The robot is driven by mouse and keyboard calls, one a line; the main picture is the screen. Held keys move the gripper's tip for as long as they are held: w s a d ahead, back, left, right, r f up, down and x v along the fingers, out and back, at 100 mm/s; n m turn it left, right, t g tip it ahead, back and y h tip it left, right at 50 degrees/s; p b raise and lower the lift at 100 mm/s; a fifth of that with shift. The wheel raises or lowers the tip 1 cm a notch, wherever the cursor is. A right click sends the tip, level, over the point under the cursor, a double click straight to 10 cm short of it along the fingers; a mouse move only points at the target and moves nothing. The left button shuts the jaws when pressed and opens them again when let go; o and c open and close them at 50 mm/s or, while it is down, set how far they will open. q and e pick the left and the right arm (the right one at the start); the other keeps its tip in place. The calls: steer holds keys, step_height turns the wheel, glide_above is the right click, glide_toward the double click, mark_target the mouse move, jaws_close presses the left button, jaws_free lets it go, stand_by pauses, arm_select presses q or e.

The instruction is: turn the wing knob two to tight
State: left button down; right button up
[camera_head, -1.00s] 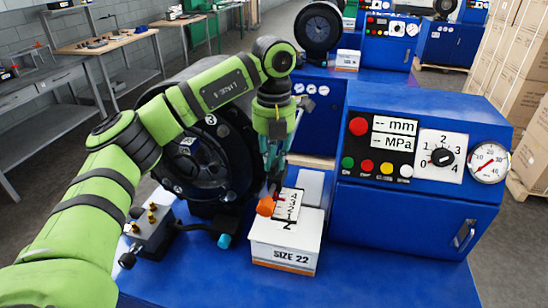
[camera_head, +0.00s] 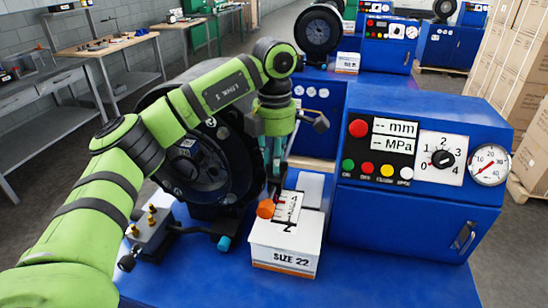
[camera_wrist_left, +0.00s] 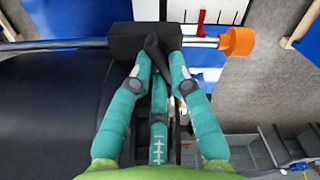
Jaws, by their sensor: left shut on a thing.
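My left gripper (camera_head: 274,176) points down beside the black crimper head, above the scale. In the left wrist view its teal fingers (camera_wrist_left: 158,66) are shut on a small black wing knob (camera_wrist_left: 155,48). The knob sits against a black block (camera_wrist_left: 122,40) on a steel rod (camera_wrist_left: 60,45) with an orange end cap (camera_wrist_left: 238,41). The cap also shows in the head view (camera_head: 266,208), next to a white scale (camera_head: 288,207) with a red mark. The fingers cover part of the knob, and its tightness cannot be told. My right gripper is in neither view.
A white "SIZE 22" box (camera_head: 284,260) stands in front of the scale. The blue control cabinet (camera_head: 405,220) with a selector dial (camera_head: 442,158) and gauge (camera_head: 489,164) is to the right. A small block with brass fittings (camera_head: 150,228) sits left. The blue deck's front is clear.

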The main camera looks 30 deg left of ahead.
arm_select(q)
steer(key=m, duration=0.5)
steer(key=shift+w, duration=0.1)
steer(key=shift+d+m, duration=0.1)
steer(key=shift+m, duration=0.3)
steer(key=c, duration=1.1)
jaws_free()
steer(key=shift+c, duration=0.2)
steer(key=shift+r, duration=4)
